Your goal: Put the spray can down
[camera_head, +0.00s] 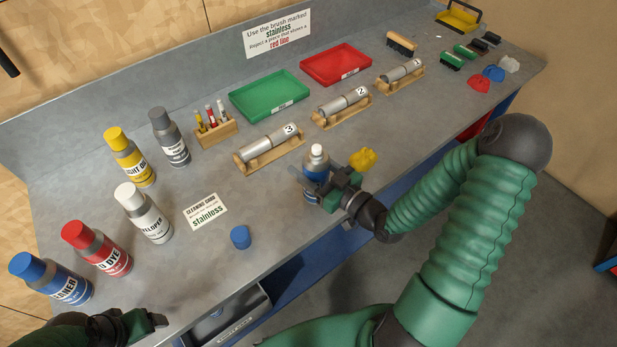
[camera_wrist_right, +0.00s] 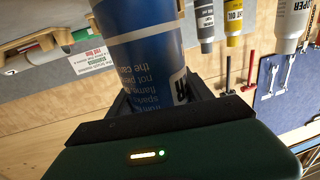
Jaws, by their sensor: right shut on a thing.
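A spray can (camera_head: 317,163) with a blue body and a bare white nozzle is in my right gripper (camera_head: 328,193), near the front edge of the bench. In the right wrist view the blue printed can (camera_wrist_right: 145,55) fills the space between the dark fingers, and its lettering appears upside down. My right gripper is shut on it. The can looks upright; its base is hidden by the gripper, so I cannot tell whether it touches the bench. My left gripper (camera_head: 150,322) is at the bottom left, away from the can, its jaws unclear.
A loose blue cap (camera_head: 240,237) and a yellow crumpled cloth (camera_head: 363,160) lie near the front edge. Several capped cans, including a red one (camera_head: 97,249), stand left. A numbered cylinder on a wooden cradle (camera_head: 268,147) lies behind. Bare bench (camera_head: 265,205) shows left of the gripper.

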